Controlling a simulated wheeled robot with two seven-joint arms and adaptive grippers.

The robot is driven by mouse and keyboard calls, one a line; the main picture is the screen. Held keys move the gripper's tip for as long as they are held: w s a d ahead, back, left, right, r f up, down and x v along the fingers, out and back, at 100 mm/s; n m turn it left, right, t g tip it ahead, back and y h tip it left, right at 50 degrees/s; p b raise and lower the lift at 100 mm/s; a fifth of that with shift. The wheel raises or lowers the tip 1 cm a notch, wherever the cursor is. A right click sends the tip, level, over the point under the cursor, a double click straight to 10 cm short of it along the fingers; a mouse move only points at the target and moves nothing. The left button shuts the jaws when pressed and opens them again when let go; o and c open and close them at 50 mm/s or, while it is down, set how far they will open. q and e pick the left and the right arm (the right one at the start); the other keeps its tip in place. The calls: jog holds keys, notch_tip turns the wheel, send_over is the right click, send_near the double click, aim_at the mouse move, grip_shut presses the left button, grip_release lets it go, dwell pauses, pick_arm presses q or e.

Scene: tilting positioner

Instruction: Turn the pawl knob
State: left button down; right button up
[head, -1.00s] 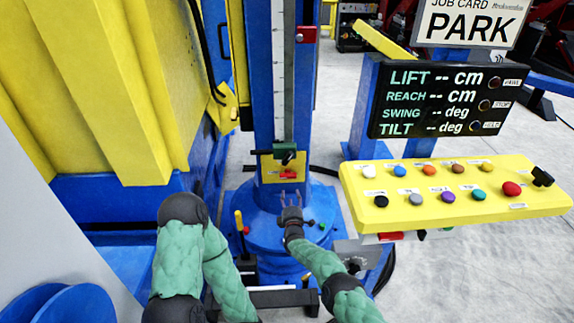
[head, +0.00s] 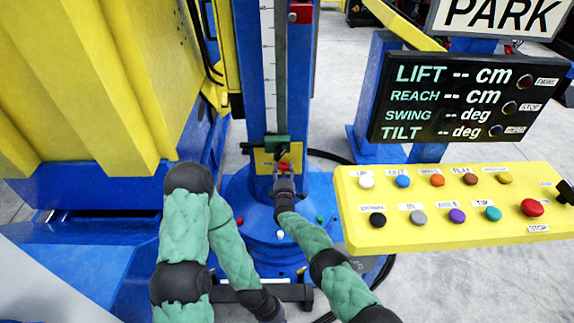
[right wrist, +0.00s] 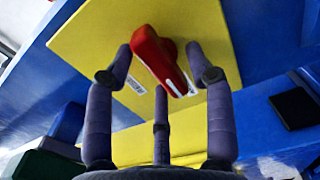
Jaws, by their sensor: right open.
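The red pawl knob (head: 285,166) is on a yellow plate (head: 262,160) low on the blue column. In the right wrist view the knob (right wrist: 158,62) is a red lever-like handle with a white stripe, slanted across the yellow plate (right wrist: 88,45). My right gripper (head: 284,176) is just in front of the plate. In the right wrist view its open fingers (right wrist: 160,60) stand on either side of the knob, with gaps visible. A third finger is below the knob.
A yellow button panel (head: 440,235) juts out at the right, close to my right forearm. A black display (head: 450,98) stands behind it. A green block (head: 276,145) is just above the plate. Yellow and blue machine walls close off the left.

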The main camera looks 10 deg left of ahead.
jog(key=shift+w+a+r, duration=0.1)
jog(key=shift+w+a, duration=0.05)
jog(key=shift+w, duration=0.15)
jog(key=shift+c, duration=0.3)
grip_shut()
jog(key=shift+m, duration=0.3)
jog(key=m, duration=0.6)
jog(key=shift+d, duration=0.25)
jog(key=m, duration=0.3)
jog(key=shift+m, duration=0.4)
jog(key=shift+d+f+m, duration=0.1)
jog(key=shift+f+m, duration=0.05)
jog(key=shift+m, duration=0.65)
jog(key=shift+f+m, duration=0.1)
jog(key=shift+m, duration=1)
